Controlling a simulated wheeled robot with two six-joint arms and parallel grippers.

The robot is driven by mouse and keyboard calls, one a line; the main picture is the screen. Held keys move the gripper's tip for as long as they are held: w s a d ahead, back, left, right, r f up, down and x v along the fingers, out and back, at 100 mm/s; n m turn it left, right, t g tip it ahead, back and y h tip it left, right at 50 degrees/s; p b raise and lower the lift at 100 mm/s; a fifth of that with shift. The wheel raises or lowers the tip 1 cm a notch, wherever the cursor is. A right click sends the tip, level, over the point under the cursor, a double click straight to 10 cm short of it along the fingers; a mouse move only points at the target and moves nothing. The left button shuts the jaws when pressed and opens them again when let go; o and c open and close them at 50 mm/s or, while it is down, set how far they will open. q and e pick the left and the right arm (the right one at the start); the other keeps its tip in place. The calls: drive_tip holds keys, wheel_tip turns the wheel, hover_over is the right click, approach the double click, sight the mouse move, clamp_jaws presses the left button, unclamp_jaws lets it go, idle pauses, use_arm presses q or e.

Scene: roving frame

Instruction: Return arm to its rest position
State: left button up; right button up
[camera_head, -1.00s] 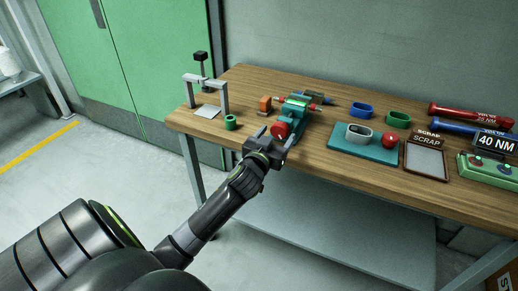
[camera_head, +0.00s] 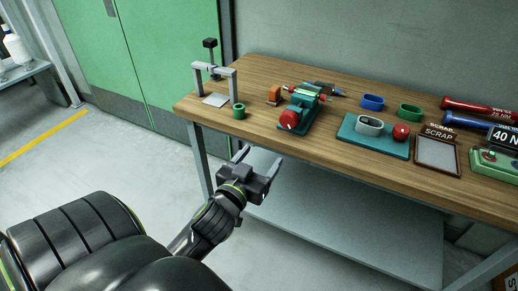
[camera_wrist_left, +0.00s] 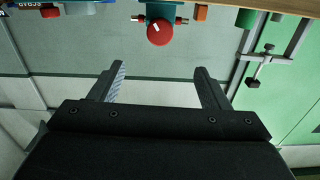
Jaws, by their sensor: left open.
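My left gripper (camera_head: 258,163) is open and empty in the head view. It is off the front edge of the workbench (camera_head: 330,163), below the level of its top. In the left wrist view its two fingers (camera_wrist_left: 160,88) stand wide apart with nothing between them. The teal device with a red knob (camera_head: 290,119) sits on the bench beyond the gripper, apart from it. The red knob also shows in the left wrist view (camera_wrist_left: 160,32). My right gripper is not in view.
A teal mat (camera_head: 372,143), a scrap tray (camera_head: 437,155) and red and blue torque tools lie to the right. A lower shelf (camera_head: 330,215) is under the bench. Open floor lies left.

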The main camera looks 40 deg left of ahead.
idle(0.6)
use_arm(q)
wheel_tip(320, 180, down, 17)
drive_tip(key=w+a+g+p, duration=0.1)
drive_tip(key=a+g, duration=0.1)
drive_tip(key=g, duration=0.2)
drive_tip(key=s+f+m+g+h+p, duration=0.15)
drive_tip(key=s+f, duration=0.25)
drive_tip(key=f, duration=0.5)
drive_tip(key=s+f+g, duration=0.3)
drive_tip(key=f, duration=0.7)
drive_tip(key=s+d+f+g, duration=0.1)
drive_tip(key=s+f+g, duration=0.1)
drive_tip(key=s+f, duration=0.4)
drive_tip(key=s+d+f+g+h+p, duration=0.1)
drive_tip(key=s+f, duration=0.5)
drive_tip(key=s, duration=0.7)
drive_tip(key=s+d+f+g+h, duration=0.1)
drive_tip(key=s+d+f+g, duration=0.2)
drive_tip(key=s+f, duration=0.3)
drive_tip(key=s+g, duration=0.1)
drive_tip(key=s, duration=0.3)
drive_tip(key=shift+f+g+p, duration=0.35)
drive_tip(key=shift+f, duration=0.05)
